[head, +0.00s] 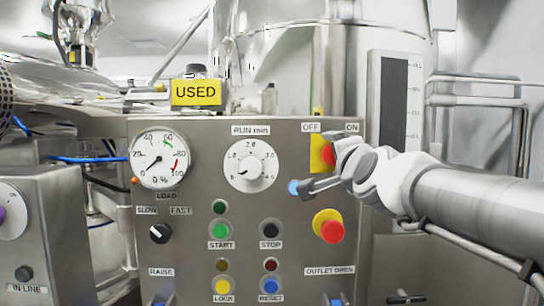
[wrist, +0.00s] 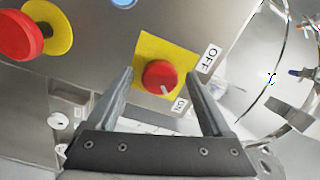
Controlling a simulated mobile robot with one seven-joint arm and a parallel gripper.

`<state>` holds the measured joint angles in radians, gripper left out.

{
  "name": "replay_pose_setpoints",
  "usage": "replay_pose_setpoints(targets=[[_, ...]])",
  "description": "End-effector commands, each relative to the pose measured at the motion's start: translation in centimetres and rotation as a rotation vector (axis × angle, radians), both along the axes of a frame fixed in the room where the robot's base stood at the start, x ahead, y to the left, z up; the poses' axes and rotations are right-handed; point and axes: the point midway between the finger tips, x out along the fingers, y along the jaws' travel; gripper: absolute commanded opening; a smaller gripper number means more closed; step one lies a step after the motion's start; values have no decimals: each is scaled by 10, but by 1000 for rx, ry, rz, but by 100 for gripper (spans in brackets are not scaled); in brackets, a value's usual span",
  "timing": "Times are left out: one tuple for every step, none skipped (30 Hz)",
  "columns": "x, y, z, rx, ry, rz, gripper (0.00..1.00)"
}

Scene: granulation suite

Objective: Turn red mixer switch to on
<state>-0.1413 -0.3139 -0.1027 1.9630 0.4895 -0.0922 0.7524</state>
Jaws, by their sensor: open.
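The red mixer switch (head: 328,154) is a round red knob on a yellow plate, at the upper right of the steel panel, below the OFF and ON labels. My gripper partly covers it in the head view. In the wrist view the red switch (wrist: 160,76) shows whole, with a white pointer mark near its edge, between the OFF label (wrist: 212,58) and the ON label (wrist: 180,106). My gripper (wrist: 165,85) is open, with one finger on each side of the switch. I cannot tell whether the fingers touch the knob.
A red emergency button (head: 332,231) on yellow sits below my gripper; it also shows in the wrist view (wrist: 20,36). A blue lamp (head: 294,187) is close to my fingers. The panel (head: 200,190) carries a gauge, a timer dial and several buttons. A pipe frame stands at right.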

Motion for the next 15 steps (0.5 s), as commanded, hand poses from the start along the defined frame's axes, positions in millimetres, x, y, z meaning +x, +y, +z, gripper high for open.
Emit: replay_pose_setpoints(targets=[[-1, 0, 0, 0, 0, 0, 84], [-2, 0, 0, 0, 0, 0, 84], [-4, 0, 1, 0, 0, 0, 84], [-6, 0, 1, 0, -1, -1, 84], [-9, -1, 2, 0, -2, 0, 84], [-13, -1, 2, 0, -2, -2, 84], [-17, -1, 2, 0, -2, -2, 84], [-22, -1, 2, 0, -2, -2, 84], [-28, -1, 2, -1, -3, -1, 84], [-33, -1, 2, -1, -3, -1, 84], [-38, -1, 3, 0, -3, -2, 84], [-46, -1, 3, 1, -4, -3, 84], [-51, -1, 3, 1, -4, -2, 84], [-56, -1, 3, 1, -4, -2, 84], [-63, -1, 2, 0, -3, -2, 84]])
